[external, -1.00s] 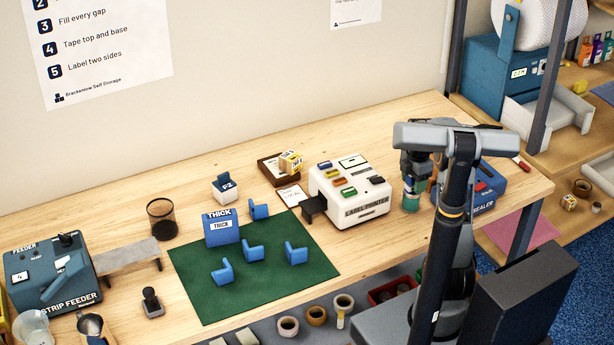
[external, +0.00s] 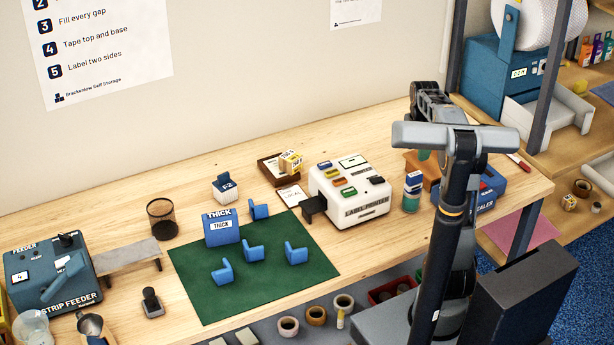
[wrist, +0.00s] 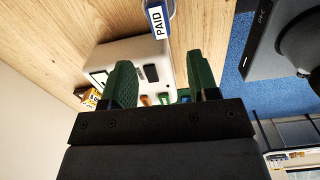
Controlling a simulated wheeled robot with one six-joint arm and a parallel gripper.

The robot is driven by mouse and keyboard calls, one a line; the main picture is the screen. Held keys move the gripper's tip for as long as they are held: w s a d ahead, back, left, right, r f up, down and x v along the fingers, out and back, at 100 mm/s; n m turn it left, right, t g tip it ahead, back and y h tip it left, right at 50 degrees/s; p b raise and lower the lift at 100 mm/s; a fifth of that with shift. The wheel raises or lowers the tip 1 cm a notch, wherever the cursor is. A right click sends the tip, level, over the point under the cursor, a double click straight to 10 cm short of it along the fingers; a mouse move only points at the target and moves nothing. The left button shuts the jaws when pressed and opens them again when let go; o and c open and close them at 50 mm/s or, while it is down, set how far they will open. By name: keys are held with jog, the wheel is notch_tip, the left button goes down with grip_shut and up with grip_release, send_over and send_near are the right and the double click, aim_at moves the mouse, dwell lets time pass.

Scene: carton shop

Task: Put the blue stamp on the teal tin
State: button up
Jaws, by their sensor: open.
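The blue stamp (external: 413,180), blue with a white label, stands upright on top of the teal tin (external: 411,204), to the right of the label printer. In the wrist view the stamp's PAID label (wrist: 158,20) shows at the top, ahead of my gripper; I cannot make out the tin clearly there. My gripper (wrist: 160,70) is open, with nothing between its green fingers. It is apart from the stamp. In the external view my gripper is behind the tin and mostly hidden by my arm.
The white label printer (external: 350,197) stands left of the tin. An orange-brown wooden stand (external: 425,168) is just behind it, and a blue sealer (external: 490,190) is to the right. A green mat (external: 205,293) with several blue pieces lies further left.

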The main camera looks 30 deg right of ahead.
jog(key=s+a+f+m+t, duration=0.2)
jog(key=s+a+m, duration=0.4)
jog(key=a+m, duration=0.2)
jog(key=s+a+f+m+t, duration=0.2)
jog(key=s+a+m, duration=0.5)
jog(key=a+m, duration=0.1)
jog(key=shift+s+a+m, duration=0.25)
jog(key=shift+a+m, duration=0.1)
jog(key=shift+m, duration=0.45)
